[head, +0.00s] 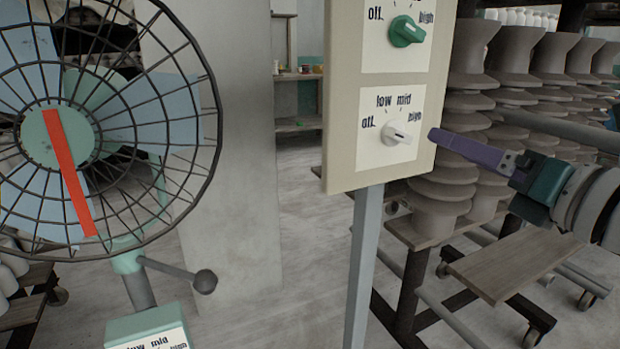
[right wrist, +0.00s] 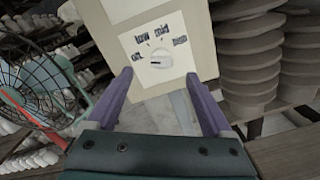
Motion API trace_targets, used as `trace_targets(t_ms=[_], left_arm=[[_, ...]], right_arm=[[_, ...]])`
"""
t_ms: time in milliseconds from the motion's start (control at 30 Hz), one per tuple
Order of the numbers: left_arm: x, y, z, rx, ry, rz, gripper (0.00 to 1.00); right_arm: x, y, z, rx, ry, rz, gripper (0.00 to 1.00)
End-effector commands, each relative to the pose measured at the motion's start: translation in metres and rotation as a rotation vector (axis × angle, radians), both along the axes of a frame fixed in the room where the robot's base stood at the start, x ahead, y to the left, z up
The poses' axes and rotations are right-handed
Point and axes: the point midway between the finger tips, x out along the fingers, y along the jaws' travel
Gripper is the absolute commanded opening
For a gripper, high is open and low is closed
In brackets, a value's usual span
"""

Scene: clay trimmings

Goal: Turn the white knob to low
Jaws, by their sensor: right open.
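The white knob (head: 397,134) sits on the lower label of the panel (head: 340,110), marked off, low, mid and high. Its bar lies roughly sideways; which label it points at is too small to tell surely. In the right wrist view the knob (right wrist: 161,61) is ahead of the fingertips, roughly centred between them. My right gripper (head: 434,135) has purple fingers just right of the panel, level with the knob. In the right wrist view its two fingers (right wrist: 160,76) are spread, with nothing between them. My left gripper is out of view.
A green knob (head: 406,31) is above on the same panel. A caged fan (head: 60,140) with a lever ball (head: 205,281) stands at left. Stacked grey insulator-like pieces (head: 465,110) and a wheeled rack (head: 510,265) stand behind my right arm. The panel stands on a grey post (head: 363,260).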

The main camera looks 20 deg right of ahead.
Motion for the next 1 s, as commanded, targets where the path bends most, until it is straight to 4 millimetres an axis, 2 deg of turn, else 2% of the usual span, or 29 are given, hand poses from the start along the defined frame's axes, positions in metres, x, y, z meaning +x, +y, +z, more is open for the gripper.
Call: trace_targets(t_ms=[33, 233, 700, 1000], left_arm=[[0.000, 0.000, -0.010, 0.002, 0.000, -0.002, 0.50], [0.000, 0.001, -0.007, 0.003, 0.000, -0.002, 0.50], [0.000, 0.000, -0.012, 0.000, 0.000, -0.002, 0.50], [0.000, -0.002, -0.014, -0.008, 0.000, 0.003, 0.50]], right_arm=[[0.001, 0.000, -0.011, -0.028, 0.005, 0.011, 0.85], [0.014, 0.001, -0.011, -0.057, 0.013, 0.022, 0.85], [0.087, 0.007, -0.012, -0.051, 0.012, 0.021, 0.85], [0.100, 0.009, -0.012, -0.053, 0.015, 0.022, 0.85]])
